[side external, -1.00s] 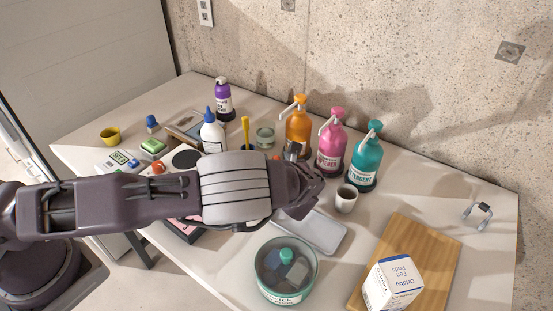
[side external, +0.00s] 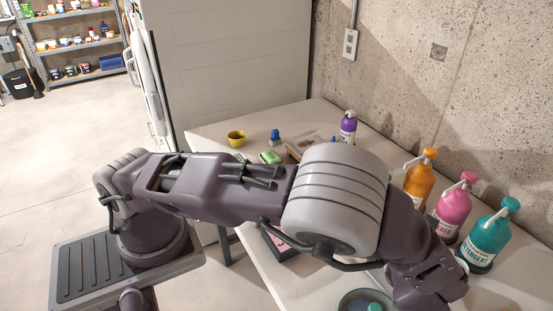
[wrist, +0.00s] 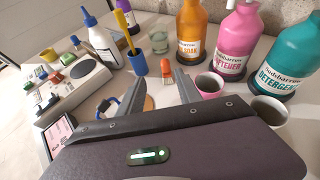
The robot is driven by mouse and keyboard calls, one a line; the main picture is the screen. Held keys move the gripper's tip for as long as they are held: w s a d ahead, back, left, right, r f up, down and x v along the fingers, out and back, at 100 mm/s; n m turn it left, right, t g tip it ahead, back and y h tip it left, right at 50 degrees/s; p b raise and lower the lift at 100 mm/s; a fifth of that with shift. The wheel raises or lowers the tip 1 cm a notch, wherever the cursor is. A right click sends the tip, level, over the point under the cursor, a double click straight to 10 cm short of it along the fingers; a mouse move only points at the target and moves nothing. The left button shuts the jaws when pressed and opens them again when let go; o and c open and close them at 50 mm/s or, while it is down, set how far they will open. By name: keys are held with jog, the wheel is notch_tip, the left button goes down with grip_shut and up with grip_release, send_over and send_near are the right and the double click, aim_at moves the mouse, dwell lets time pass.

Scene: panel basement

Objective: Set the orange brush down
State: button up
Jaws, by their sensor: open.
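In the wrist view, my gripper (wrist: 160,82) is open, with its two fingers spread apart and nothing held between them. A small orange thing (wrist: 164,68), which looks like the orange brush, is on the table just beyond the fingertips, seen in the gap between them. It appears apart from both fingers, and its lower part is hard to make out. In the side view my arm hides the fingers and the orange thing.
A blue cup (wrist: 138,65) with a yellow handle stands left of the gap. Orange (wrist: 192,35), pink (wrist: 233,45) and teal (wrist: 290,55) pump bottles stand behind and right. A pink cup (wrist: 209,84) and grey cup (wrist: 268,110) are close right. A white bottle (wrist: 101,42) stands left.

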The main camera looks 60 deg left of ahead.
jog(key=s+a+r+n+g+h, duration=0.55)
jog(key=s+a+r+n, duration=0.45)
jog(key=a+r+n, duration=0.3)
jog(key=s+r+n+t+h, duration=0.1)
jog(key=s+r+n, duration=0.3)
jog(key=s, duration=0.5)
jog(key=s+r+n+t+h, duration=0.1)
jog(key=s+r+n+h, duration=0.2)
jog(key=s+n, duration=0.6)
jog(key=shift+s+d+r, duration=0.3)
jog(key=shift+s+r, duration=0.05)
jog(key=shift+r, duration=0.3)
